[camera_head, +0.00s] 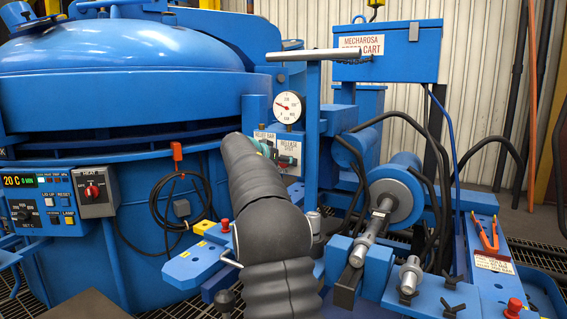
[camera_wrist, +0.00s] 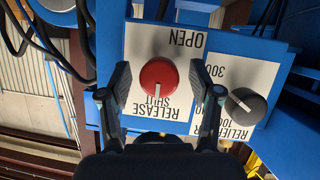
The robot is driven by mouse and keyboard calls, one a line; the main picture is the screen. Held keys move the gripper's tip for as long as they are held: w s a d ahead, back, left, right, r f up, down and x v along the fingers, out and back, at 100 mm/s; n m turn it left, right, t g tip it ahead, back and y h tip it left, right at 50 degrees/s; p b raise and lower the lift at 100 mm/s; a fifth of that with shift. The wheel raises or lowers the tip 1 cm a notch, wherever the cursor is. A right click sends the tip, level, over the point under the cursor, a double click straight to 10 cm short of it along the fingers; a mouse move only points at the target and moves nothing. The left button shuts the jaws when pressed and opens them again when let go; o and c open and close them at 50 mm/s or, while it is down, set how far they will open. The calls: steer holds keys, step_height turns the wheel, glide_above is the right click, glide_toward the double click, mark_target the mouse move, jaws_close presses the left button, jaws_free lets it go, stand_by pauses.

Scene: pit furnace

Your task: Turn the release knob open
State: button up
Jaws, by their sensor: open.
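The red round release knob (camera_wrist: 158,74) sits on a white plate (camera_wrist: 180,50) in the wrist view, where the lettering is upside down. Its white pointer line points toward the word SHUT; the word OPEN is at the plate's opposite end. My gripper (camera_wrist: 158,69) is open, with one finger on each side of the knob. Small gaps seem to show between fingers and knob; contact cannot be told.
A black relief knob (camera_wrist: 245,104) on its own white plate is beside the release plate. A dial gauge (camera_head: 288,107) is above the panel. A blue T-handled post (camera_head: 312,120) stands close right of my gripper. The large blue furnace (camera_head: 120,80) fills the left.

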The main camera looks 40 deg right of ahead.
steer(key=shift+d, duration=0.1)
steer(key=c, duration=1.1)
steer(key=shift+c, duration=0.2)
